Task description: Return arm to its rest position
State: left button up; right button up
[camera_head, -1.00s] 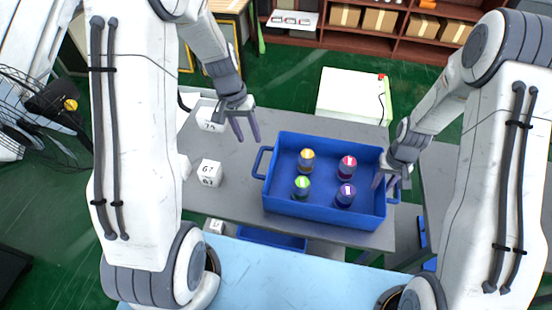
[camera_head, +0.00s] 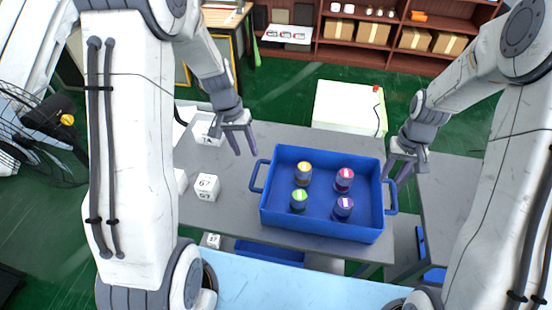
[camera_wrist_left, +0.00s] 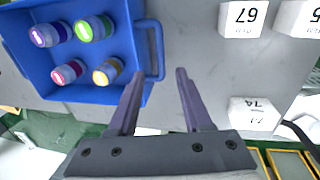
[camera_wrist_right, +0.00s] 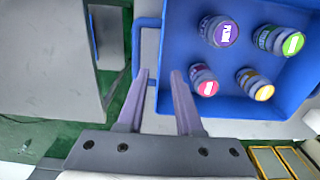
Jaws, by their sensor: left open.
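My left gripper (camera_head: 247,150) is open and empty above the grey table, left of the blue crate's back-left corner. Its two fingers also show apart in the left wrist view (camera_wrist_left: 160,74). My right gripper (camera_head: 396,178) is open and empty by the crate's right wall, above the right handle. The blue crate (camera_head: 320,224) sits on the grey table and holds several small bottles: yellow-topped (camera_head: 304,174), red-topped (camera_head: 344,180), green-topped (camera_head: 299,200) and purple-topped (camera_head: 342,208).
White numbered boxes (camera_head: 207,187) stand on the table's left side. A white box (camera_head: 349,108) is behind the table. A wooden shelf (camera_head: 395,62) with cardboard boxes stands at the back. A light blue surface (camera_head: 290,278) lies in front.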

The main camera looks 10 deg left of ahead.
pick_arm(q)
jog(key=s+d+r+m, duration=0.4)
jog(key=s+d+r, duration=0.5)
jog(key=s+d, duration=0.3)
pick_arm(e)
jog(key=s+a+r+n, duration=0.4)
jog(key=s+a+r, duration=0.6)
jog(key=a, duration=0.3)
pick_arm(q)
jog(key=s+d+r+m, duration=0.1)
jog(key=s, duration=0.5)
jog(key=s+d+r+m+y, duration=0.1)
jog(key=s+r+m, duration=0.1)
jog(key=s, duration=0.5)
jog(key=shift+d, duration=0.25)
pick_arm(e)
jog(key=s+a+r+n, duration=0.1)
jog(key=s+r, duration=0.1)
jog(key=s, duration=0.5)
jog(key=s+a+r+n+y, duration=0.1)
jog(key=s+a+n, duration=0.1)
jog(key=s, duration=0.6)
jog(key=shift+r, duration=0.35)
pick_arm(q)
jog(key=shift+a+r, duration=0.1)
pick_arm(e)
jog(key=shift+a, duration=0.1)
